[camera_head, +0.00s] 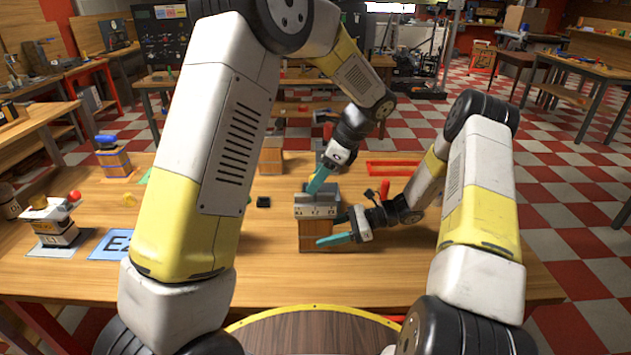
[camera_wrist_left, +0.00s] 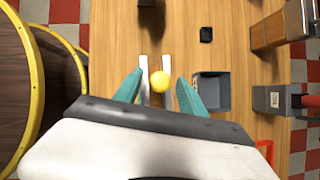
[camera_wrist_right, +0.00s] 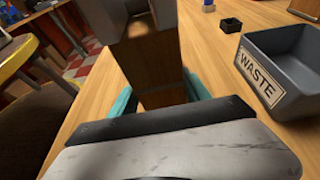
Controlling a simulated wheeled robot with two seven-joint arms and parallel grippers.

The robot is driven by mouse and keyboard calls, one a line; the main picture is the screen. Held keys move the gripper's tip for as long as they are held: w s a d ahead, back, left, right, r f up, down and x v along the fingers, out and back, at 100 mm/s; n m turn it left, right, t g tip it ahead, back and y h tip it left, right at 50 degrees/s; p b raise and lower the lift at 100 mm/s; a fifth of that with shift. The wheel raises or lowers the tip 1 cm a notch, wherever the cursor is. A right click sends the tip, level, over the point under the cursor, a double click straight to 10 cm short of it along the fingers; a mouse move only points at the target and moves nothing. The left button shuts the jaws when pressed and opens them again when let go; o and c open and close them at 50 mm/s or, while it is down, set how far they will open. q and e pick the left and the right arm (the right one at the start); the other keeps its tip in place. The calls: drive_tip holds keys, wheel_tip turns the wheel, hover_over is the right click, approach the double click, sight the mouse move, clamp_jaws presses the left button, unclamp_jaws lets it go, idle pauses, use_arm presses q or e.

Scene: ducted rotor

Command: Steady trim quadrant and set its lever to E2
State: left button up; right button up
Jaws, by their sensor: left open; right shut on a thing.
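The trim quadrant (camera_head: 315,233) is a wooden block with a grey top bearing small labels, too small to read, on the table's middle. In the right wrist view its wooden side (camera_wrist_right: 155,65) stands between the fingers. My right gripper (camera_head: 338,229) is shut on this block from the right. My left gripper (camera_head: 318,184) is open just above the grey top. In the left wrist view a yellow ball knob (camera_wrist_left: 159,82) lies between the parted fingers of my left gripper (camera_wrist_left: 160,85), with pale strips on both sides. The lever's setting cannot be read.
A grey WASTE bin (camera_wrist_right: 285,70) stands near the block. A small black box (camera_head: 263,202) and a red frame (camera_head: 395,168) lie on the table. At left are a blue mat (camera_head: 108,245) and a device with a red ball (camera_head: 60,228). Table front is clear.

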use_arm(q)
drive_tip(key=v, duration=1.1)
use_arm(e)
drive_tip(key=o, duration=1.3)
drive_tip(key=shift+o, duration=0.2)
